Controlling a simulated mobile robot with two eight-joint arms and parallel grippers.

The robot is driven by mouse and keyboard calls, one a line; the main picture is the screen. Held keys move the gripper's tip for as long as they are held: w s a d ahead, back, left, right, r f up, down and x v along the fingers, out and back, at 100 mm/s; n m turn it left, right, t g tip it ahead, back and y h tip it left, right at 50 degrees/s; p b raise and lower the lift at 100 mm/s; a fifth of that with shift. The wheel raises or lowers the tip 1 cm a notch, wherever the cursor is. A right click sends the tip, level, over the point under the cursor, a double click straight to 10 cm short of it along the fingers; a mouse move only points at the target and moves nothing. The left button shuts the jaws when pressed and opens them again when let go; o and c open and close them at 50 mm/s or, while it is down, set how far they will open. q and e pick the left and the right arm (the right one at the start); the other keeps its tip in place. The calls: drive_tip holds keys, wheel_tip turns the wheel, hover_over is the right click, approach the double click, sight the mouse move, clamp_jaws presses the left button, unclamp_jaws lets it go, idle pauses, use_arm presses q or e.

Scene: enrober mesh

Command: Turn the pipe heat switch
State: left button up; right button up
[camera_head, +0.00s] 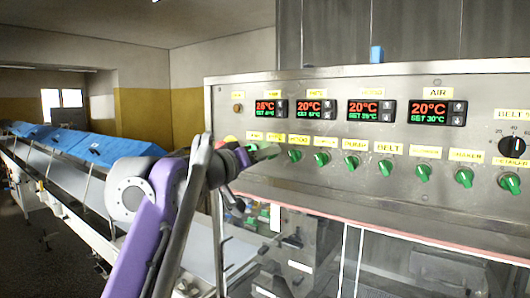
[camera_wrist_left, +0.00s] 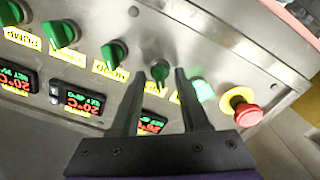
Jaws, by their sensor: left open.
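In the left wrist view, a green rotary switch (camera_wrist_left: 160,71) on the steel control panel stands between the fingertips of my left gripper (camera_wrist_left: 160,75). Its place in the row, beside the HOOD switch (camera_wrist_left: 113,52), fits the pipe heat switch; its own label is mostly hidden. The fingers are apart, one on each side of the knob; I cannot tell whether they touch it. In the head view my left gripper (camera_head: 264,153) reaches the left end of the switch row and mostly hides this switch. My right gripper is not in view.
A red emergency stop (camera_wrist_left: 246,113) and a bright green lamp or button (camera_wrist_left: 203,90) sit close to the gripper. More green switches, such as the BELT one (camera_head: 385,167), continue rightward. Temperature displays (camera_head: 315,109) are above. A conveyor with blue covers (camera_head: 115,150) stands at left.

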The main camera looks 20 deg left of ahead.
use_arm(q)
drive_tip(key=shift+w, duration=0.2)
clamp_jaws()
drive_tip(key=shift+m, duration=0.3)
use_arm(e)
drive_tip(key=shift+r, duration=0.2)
use_arm(q)
drive_tip(key=m+p, duration=0.2)
drive_tip(key=m, duration=0.9)
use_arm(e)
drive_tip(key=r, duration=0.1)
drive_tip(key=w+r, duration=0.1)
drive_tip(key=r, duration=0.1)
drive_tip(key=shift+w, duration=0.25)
use_arm(q)
drive_tip(key=shift+m, duration=0.3)
